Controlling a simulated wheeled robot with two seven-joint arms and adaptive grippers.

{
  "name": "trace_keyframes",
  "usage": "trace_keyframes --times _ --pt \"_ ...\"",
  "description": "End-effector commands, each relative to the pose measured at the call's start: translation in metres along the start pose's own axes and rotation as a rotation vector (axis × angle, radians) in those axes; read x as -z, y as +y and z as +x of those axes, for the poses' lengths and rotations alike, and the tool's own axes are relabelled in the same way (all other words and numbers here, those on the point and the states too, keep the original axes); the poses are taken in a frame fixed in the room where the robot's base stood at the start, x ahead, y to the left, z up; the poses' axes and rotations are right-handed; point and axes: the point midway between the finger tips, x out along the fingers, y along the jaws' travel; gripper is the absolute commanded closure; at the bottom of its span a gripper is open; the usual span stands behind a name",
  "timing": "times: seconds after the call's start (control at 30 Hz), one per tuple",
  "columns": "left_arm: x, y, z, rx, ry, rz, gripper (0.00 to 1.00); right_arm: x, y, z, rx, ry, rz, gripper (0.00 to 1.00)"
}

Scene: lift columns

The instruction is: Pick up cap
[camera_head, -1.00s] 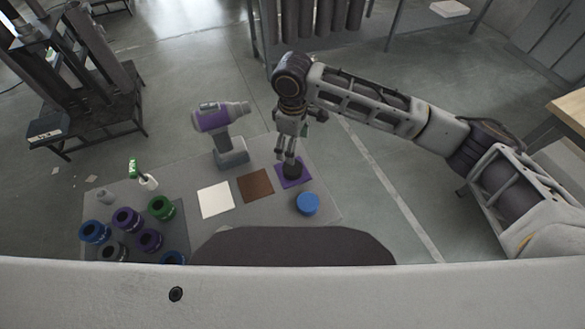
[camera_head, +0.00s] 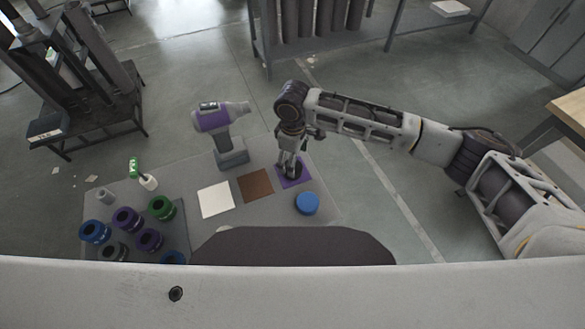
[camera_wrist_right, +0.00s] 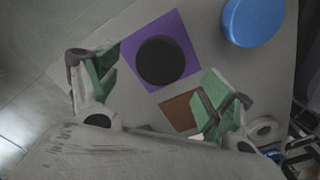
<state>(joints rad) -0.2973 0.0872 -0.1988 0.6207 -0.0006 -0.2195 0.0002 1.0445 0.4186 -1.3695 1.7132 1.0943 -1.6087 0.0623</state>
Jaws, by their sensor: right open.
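A black round cap (camera_wrist_right: 160,61) lies on a purple square (camera_wrist_right: 187,66) in the right wrist view. In the head view the cap (camera_head: 293,175) is partly hidden by my right gripper. My right gripper (camera_head: 290,167) is open and points down over it, with its two green-padded fingers apart; it also shows in the right wrist view (camera_wrist_right: 158,84). Nothing is held between the fingers. A blue round cap (camera_head: 307,203) lies on the mat beside the purple square, and it also shows in the right wrist view (camera_wrist_right: 254,20). My left gripper is out of view.
A brown square (camera_head: 255,185) and a white square (camera_head: 215,199) lie left of the purple one. A purple-grey drill (camera_head: 221,130) stands behind them. Several coloured ring-shaped parts stand at the left, including a green one (camera_head: 161,208).

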Motion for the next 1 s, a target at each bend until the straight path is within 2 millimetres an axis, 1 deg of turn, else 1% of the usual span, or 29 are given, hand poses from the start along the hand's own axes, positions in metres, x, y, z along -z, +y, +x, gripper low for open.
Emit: trace_keyframes --times 0.17,0.37,0.53,0.67,1.0 --pt "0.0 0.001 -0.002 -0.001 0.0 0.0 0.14 -0.003 0.0 0.01 0.001 -0.001 0.001 0.19" --pt "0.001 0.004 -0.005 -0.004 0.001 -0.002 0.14 -0.01 -0.001 0.031 0.001 -0.003 0.002 0.19" --pt "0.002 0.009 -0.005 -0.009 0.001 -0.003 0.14 -0.009 -0.001 0.047 0.0 -0.001 0.0 0.19" --pt "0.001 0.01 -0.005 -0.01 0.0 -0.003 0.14 -0.009 -0.001 0.052 0.0 -0.001 0.0 0.19" --pt "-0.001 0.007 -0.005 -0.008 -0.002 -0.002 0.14 -0.009 -0.001 0.052 0.0 -0.001 0.0 0.19"
